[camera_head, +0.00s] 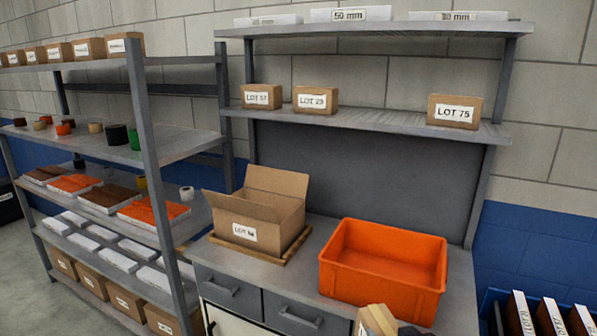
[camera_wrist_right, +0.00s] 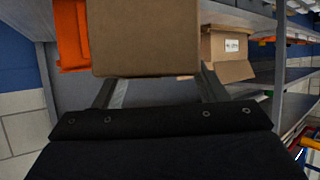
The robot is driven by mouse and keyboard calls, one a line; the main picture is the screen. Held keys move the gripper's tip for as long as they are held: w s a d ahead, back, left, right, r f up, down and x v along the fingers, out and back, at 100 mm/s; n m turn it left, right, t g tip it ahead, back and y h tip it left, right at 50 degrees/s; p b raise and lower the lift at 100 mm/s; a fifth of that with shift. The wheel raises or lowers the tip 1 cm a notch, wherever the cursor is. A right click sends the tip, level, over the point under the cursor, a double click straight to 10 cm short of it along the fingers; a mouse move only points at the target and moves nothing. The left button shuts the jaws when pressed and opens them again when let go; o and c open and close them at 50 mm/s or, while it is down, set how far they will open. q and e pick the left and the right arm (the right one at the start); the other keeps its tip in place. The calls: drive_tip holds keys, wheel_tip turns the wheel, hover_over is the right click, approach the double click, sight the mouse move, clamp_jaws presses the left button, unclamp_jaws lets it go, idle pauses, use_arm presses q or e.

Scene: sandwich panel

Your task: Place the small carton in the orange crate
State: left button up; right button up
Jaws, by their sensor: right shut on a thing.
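The small carton (camera_wrist_right: 146,38) is a plain brown box held in my right gripper (camera_wrist_right: 158,80), whose two fingers sit at its sides. In the head view the carton (camera_head: 375,321) shows only in part at the bottom edge, with a pale strip on it, in front of the orange crate. The orange crate (camera_head: 352,293) stands on the workbench, and its visible inside looks empty. A part of the crate (camera_wrist_right: 72,40) also shows behind the carton in the wrist view. The carton appears in front of the crate, not inside it. My left gripper is not in view.
An open cardboard box (camera_head: 236,228) sits on a wooden tray left of the crate. A shelf (camera_head: 380,127) with several LOT boxes (camera_head: 455,111) hangs above the bench. A loaded rack (camera_head: 143,135) stands at left. Upright binders (camera_head: 550,315) are at lower right.

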drive_tip(key=shift+m+h, duration=0.7)
drive_tip(key=shift+h, duration=0.1)
drive_tip(key=f, duration=1)
drive_tip(key=shift+w+d, duration=0.35)
drive_tip(key=shift+a+f, duration=0.25)
drive_tip(key=shift+f, duration=0.1)
